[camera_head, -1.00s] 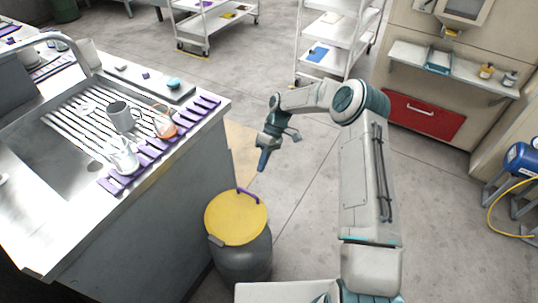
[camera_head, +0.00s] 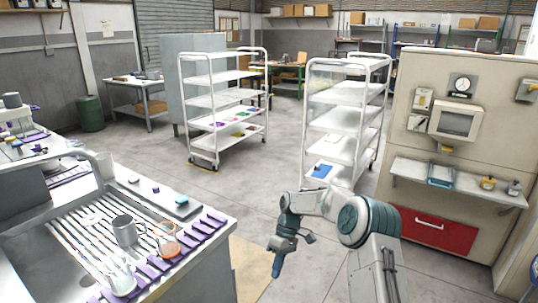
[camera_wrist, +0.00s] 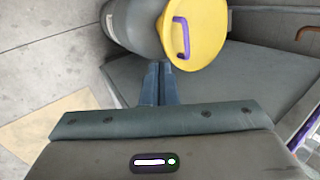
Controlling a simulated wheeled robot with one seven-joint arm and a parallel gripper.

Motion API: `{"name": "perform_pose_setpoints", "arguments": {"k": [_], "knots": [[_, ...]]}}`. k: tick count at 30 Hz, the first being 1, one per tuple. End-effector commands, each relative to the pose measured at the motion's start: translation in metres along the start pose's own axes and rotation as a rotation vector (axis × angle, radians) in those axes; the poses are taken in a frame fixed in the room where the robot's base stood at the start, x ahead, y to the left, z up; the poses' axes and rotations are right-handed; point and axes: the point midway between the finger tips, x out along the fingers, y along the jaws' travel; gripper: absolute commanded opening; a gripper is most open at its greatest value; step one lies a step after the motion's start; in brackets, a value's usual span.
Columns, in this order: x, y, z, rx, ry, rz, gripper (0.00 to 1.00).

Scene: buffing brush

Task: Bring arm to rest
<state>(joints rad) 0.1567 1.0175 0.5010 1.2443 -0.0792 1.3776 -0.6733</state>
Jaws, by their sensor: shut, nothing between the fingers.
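My gripper (camera_head: 277,268) hangs from my bent arm over the open floor, to the right of the sink counter (camera_head: 215,262), with its fingers pointing down. Its two blue-grey fingers also show in the wrist view (camera_wrist: 159,84), pressed together with nothing between them. In the wrist view a grey bin (camera_wrist: 135,25) with a yellow lid (camera_wrist: 205,30) and a purple handle (camera_wrist: 181,38) stands beyond the fingertips. The bin is out of the head view.
The counter holds a metal cup (camera_head: 124,230), glassware (camera_head: 165,240) and a purple-edged drying rack. Two white shelf carts (camera_head: 222,100) (camera_head: 340,125) stand behind. A cabinet with a red drawer (camera_head: 432,230) is at right. The floor between is clear.

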Motion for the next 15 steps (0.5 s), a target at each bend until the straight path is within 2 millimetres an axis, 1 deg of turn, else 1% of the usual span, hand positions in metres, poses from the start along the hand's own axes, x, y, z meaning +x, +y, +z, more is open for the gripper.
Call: {"name": "perform_pose_setpoints", "arguments": {"k": [1,6,11,15], "knots": [[-0.013,-0.012,0.006,0.019,-0.006,0.040,0.00],[-0.044,-0.042,0.030,0.103,-0.009,0.150,0.00],[-0.069,-0.070,0.058,0.191,0.006,0.247,0.00],[-0.086,-0.096,0.085,0.275,0.035,0.325,0.00]]}}
